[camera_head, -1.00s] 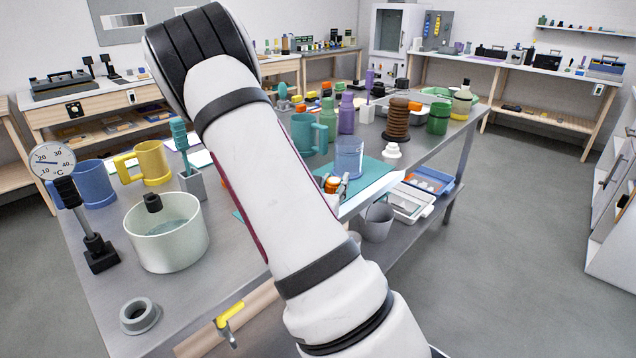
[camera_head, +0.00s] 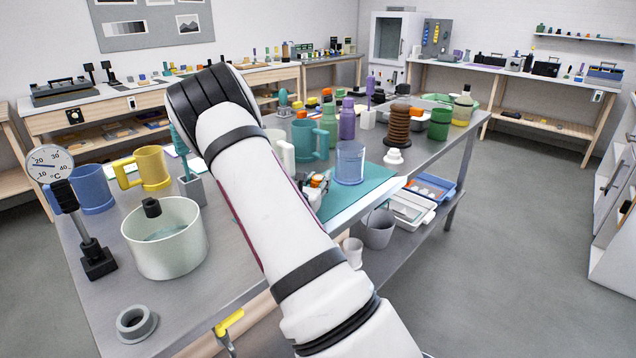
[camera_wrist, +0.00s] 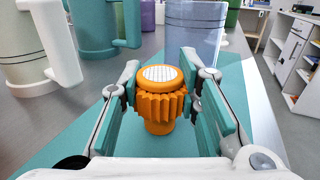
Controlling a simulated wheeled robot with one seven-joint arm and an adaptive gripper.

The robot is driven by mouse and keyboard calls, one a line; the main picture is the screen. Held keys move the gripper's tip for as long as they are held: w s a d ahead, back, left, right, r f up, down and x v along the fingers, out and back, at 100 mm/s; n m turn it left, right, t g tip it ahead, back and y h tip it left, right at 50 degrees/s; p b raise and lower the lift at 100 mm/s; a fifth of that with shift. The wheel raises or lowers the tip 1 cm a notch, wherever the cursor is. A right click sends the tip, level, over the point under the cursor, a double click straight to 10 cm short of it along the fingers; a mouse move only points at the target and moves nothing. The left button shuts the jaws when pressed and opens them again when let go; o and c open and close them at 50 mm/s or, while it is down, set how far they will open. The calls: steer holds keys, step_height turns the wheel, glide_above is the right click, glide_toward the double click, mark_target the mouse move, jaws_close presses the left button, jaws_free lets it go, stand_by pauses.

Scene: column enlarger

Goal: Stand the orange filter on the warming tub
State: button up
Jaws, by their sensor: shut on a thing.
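The orange filter (camera_wrist: 160,100) has a ribbed collar, a narrower base and a pale gridded top. It is upright between the fingers of my gripper (camera_wrist: 166,84) in the wrist view, over a teal mat; I cannot tell whether its base touches the mat. In the head view my gripper (camera_head: 318,184) and a bit of orange show beside my arm. The warming tub, seemingly the pale round tub (camera_head: 165,257), stands at the left front of the bench with liquid inside and a black piece at its rim. My gripper is well to its right.
A clear beaker (camera_head: 349,165) stands just beyond my gripper. White (camera_head: 285,150) and teal (camera_head: 305,140) mugs stand near it. A dial thermometer (camera_head: 50,163), a grey holder (camera_head: 192,190) and a grey ring (camera_head: 136,323) surround the tub. The teal mat (camera_head: 372,186) reaches the bench edge.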

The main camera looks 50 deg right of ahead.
steer(key=shift+f, duration=0.25)
steer(key=o, duration=1.1)
